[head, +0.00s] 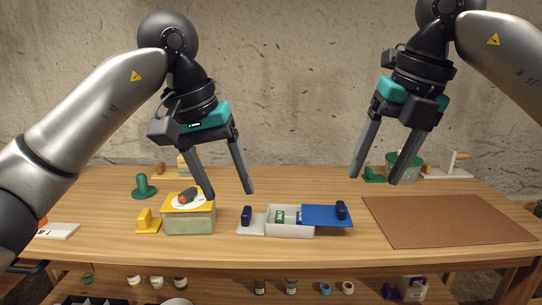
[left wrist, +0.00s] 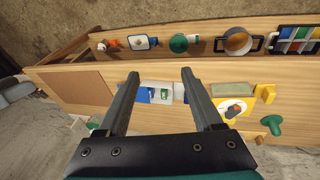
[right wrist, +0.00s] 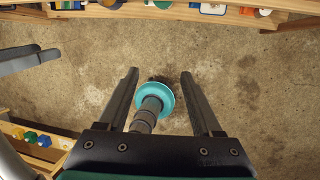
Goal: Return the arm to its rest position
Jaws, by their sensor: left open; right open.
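My left gripper (head: 230,192) hangs above the back of the wooden table, open, with nothing between its fingers. Its open fingers also show in the left wrist view (left wrist: 160,85), with the table behind them.
The table (head: 320,186) holds a yellow-topped box (head: 188,222), a white tray (head: 290,229) with a blue lid (head: 318,214), a brown mat (head: 445,220) and a green knob (head: 143,187). Several jars stand on a lower shelf. The air around both grippers looks clear.

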